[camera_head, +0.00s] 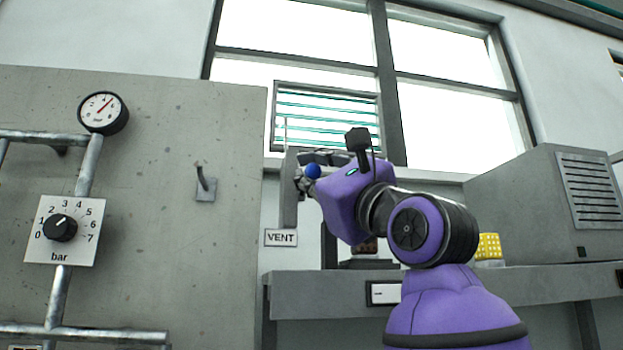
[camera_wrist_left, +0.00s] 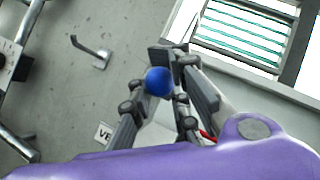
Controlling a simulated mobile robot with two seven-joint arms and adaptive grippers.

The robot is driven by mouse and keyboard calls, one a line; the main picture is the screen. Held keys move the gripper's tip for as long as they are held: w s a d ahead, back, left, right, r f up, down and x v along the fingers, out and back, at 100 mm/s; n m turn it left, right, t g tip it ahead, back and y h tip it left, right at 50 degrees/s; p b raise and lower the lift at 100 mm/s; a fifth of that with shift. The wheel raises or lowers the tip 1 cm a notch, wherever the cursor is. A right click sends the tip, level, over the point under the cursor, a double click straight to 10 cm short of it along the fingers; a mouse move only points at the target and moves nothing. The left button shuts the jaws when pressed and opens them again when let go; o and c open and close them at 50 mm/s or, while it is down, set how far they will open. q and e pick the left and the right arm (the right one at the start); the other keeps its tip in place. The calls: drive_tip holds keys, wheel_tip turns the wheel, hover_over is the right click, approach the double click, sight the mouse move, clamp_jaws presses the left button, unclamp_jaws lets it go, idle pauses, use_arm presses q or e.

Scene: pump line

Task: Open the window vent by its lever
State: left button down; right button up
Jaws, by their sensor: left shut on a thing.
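The window vent (camera_head: 325,117) is a framed set of glass slats with teal edges, low in the window; it also shows in the wrist view (camera_wrist_left: 243,32). I cannot tell how far its slats are tilted. The lever's blue ball knob (camera_head: 313,171) is below the vent and above the VENT sign (camera_head: 281,238). My left gripper (camera_head: 303,172) is shut on the lever at its knob. In the wrist view the blue knob (camera_wrist_left: 158,81) sits between the fingers. Most of the lever is hidden by the gripper. My right gripper is out of view.
A concrete panel at left carries a wall hook (camera_head: 205,184), a pressure gauge (camera_head: 103,112), a bar dial (camera_head: 61,228) and pipes. A worktop (camera_head: 330,305) runs below the window, with a yellow object (camera_head: 488,247) and a grey vented cabinet (camera_head: 540,200) at right.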

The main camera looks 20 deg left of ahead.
use_arm(q)
drive_tip(key=shift+d+f, duration=0.1)
drive_tip(key=shift+f, duration=0.2)
drive_tip(key=c, duration=1.7)
unclamp_jaws()
drive_tip(key=shift+d, duration=0.15)
drive_tip(key=shift+c, duration=0.2)
drive_tip(key=shift+n, duration=0.3)
drive_tip(key=v, duration=1.2)
drive_tip(key=shift+f, duration=0.25)
drive_tip(key=shift+w, duration=0.1)
